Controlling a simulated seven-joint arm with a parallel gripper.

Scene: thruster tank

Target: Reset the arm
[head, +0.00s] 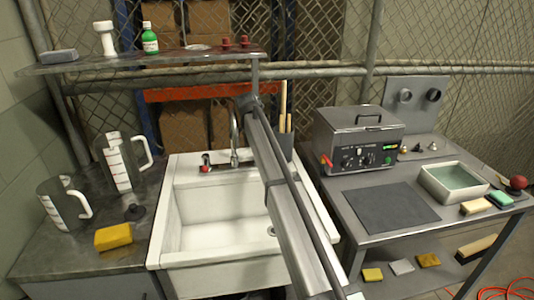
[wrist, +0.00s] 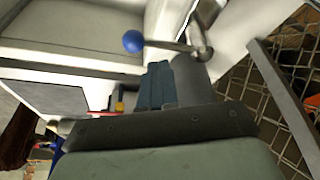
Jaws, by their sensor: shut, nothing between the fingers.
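My gripper (wrist: 158,86) shows in the wrist view with its two dark teal fingers together and nothing between them. A lever with a blue ball end (wrist: 133,41) lies just beyond the fingertips in that view, with a metal fitting at its right end. I cannot tell whether the fingers touch it. In the head view my arm runs from the bottom edge up across the right side of the white sink (head: 185,235), ending near the faucet (head: 235,145). The fingers cannot be made out there.
A shelf (head: 100,66) with small bottles hangs above the sink. Two measuring jugs (head: 118,170) (head: 58,208) and a yellow sponge (head: 113,237) stand on the left counter. An ultrasonic-style tank (head: 357,135), dark mat (head: 378,208) and tray (head: 428,192) occupy the right table. Wire fence (wrist: 285,115) is close by.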

